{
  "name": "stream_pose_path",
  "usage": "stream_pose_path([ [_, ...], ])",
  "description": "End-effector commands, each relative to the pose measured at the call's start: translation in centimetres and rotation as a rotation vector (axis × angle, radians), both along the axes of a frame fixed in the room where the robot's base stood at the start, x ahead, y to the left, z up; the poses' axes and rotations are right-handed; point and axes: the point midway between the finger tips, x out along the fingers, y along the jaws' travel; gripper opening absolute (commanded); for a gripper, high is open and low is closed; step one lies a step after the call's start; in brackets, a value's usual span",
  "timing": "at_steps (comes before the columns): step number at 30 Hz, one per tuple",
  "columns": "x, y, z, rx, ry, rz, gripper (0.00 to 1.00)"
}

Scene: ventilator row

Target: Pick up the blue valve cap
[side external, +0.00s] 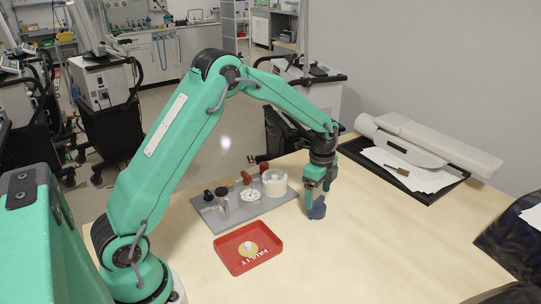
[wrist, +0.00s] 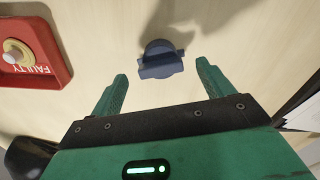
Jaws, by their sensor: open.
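The blue valve cap (side external: 317,209) lies on the light wooden table. It is a dark blue round piece with a raised bar across it. In the wrist view the cap (wrist: 161,60) is at the top middle, beyond the fingertips and roughly between their lines. My gripper (side external: 318,195) points down just above the cap in the side view, and its fingers partly overlap it there. In the wrist view my gripper (wrist: 161,70) is open, with its two green fingers apart and nothing between them. I cannot tell from the side view whether a finger touches the cap.
A red tray (side external: 232,264) marked FAULTY holds a pale round part (side external: 248,249). A grey board (side external: 240,216) behind it carries several valve parts. A black tray (side external: 432,196) with papers and a long white device (side external: 430,140) is at the right. The front table is clear.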

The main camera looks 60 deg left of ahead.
Motion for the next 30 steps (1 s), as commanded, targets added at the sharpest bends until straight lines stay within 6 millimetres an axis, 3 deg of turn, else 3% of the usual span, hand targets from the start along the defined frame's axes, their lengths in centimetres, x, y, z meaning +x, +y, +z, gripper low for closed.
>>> stream_pose_path([
  [9, 0.1, -0.2, -3.4, -0.001, 0.002, 0.000, 0.80],
  [26, 0.1, -0.2, -3.7, 0.000, 0.001, 0.000, 0.80],
  [30, 0.1, -0.2, -3.7, 0.000, 0.001, 0.000, 0.56],
])
